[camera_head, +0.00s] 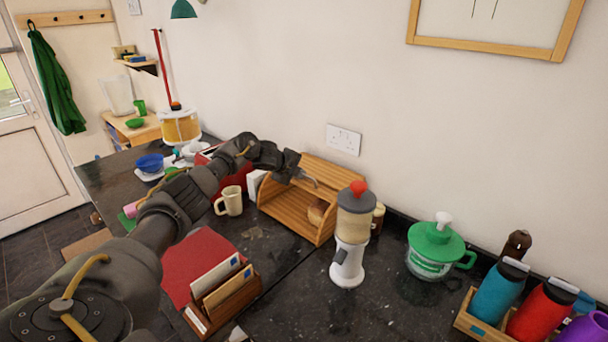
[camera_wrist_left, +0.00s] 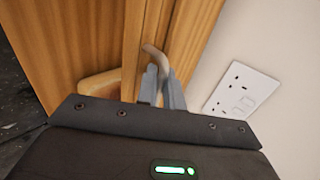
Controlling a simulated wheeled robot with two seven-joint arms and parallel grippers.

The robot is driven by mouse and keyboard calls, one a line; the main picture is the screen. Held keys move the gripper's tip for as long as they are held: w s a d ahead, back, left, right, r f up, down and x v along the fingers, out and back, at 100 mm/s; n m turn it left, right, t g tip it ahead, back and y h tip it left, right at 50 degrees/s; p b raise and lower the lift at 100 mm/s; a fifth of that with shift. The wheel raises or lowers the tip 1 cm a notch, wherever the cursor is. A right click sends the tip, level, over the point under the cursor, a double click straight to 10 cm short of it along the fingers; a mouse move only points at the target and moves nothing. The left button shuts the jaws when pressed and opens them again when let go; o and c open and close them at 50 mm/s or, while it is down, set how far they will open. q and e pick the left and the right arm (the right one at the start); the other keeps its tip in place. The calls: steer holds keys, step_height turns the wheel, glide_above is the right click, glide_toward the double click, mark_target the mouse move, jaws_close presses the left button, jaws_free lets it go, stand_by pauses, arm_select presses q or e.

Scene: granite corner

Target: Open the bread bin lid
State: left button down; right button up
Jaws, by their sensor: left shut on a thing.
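The wooden bread bin (camera_head: 285,208) stands on the dark counter against the wall. Its slatted lid (camera_head: 337,172) is raised to the top, and the front stands open with a loaf of bread (camera_head: 318,212) visible inside. My left gripper (camera_head: 305,179) reaches in from the left to the bin's upper front. In the left wrist view its fingers (camera_wrist_left: 162,88) are shut on the lid's curved metal handle (camera_wrist_left: 153,52), beside the wood. The bread (camera_wrist_left: 100,87) shows partly there too. The arm hides part of the bin's left side. My right gripper is out of view.
A grinder-like appliance with a red knob (camera_head: 350,255) stands close to the bin's right front. A cream mug (camera_head: 230,202) is left of the bin. A wooden letter rack (camera_head: 232,298) is in front. A green-lidded jar (camera_head: 438,248) and several bottles stand right.

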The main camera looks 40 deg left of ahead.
arm_select(q)
steer(key=c, duration=1.6)
jaws_free()
steer(key=shift+c, duration=0.2)
steer(key=shift+s+f, duration=0.1)
steer(key=shift+s+r, duration=0.2)
steer(key=shift+s, duration=0.1)
steer(key=b+v, duration=0.2)
steer(key=v, duration=0.8)
steer(key=shift+r+b, duration=0.35)
steer(key=shift+b, duration=0.05)
steer(key=shift+a+f, duration=0.1)
